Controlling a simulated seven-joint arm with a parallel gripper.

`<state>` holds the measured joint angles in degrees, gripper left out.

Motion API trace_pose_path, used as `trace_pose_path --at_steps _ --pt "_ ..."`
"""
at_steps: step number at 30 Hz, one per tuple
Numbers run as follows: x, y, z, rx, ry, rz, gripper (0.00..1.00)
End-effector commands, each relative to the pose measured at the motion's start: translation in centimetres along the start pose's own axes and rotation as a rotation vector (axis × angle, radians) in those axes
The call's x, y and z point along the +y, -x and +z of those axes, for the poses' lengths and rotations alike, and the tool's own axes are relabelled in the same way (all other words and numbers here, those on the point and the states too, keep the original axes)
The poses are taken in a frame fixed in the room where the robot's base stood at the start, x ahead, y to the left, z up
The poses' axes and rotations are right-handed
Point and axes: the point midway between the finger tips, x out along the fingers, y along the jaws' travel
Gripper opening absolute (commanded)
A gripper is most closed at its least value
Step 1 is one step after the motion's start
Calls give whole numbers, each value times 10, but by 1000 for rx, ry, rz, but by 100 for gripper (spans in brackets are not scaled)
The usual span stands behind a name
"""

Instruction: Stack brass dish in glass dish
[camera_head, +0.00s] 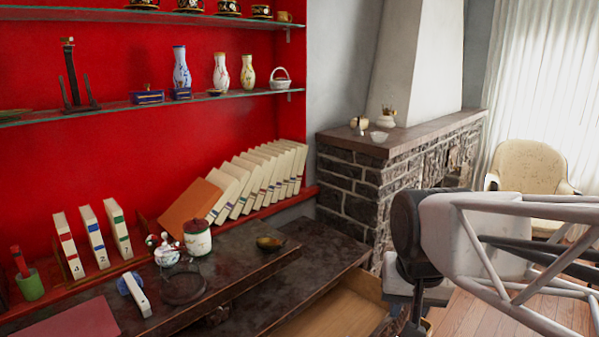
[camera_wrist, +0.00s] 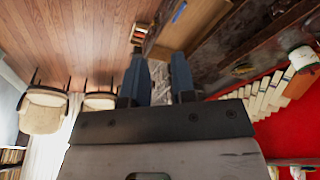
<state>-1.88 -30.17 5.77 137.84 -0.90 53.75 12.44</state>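The brass dish (camera_head: 270,243), a small dark golden bowl, sits on the dark wooden desk to the right of the lidded jar. A small bowl shape in the wrist view (camera_wrist: 243,69) appears to be the same dish. A round, see-through dark dish (camera_head: 183,288), likely the glass dish, lies on the desk in front of the jar and looks empty. My gripper (camera_wrist: 158,54) has its two blue-grey fingers apart with nothing held between them. It is well right of both dishes, off the desk; its fingertips are not clear in the head view.
A white lidded jar (camera_head: 197,237), a patterned pot (camera_head: 167,253) and a white-and-blue object (camera_head: 136,293) crowd the glass dish. Books (camera_head: 262,180) line the back. An open drawer (camera_head: 335,314) juts out below. A pale bowl (camera_head: 379,136) stands on the brick mantel.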

Motion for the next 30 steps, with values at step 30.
trace_pose_path --at_steps 30 --pt "26 -12 69 8 168 8 0"
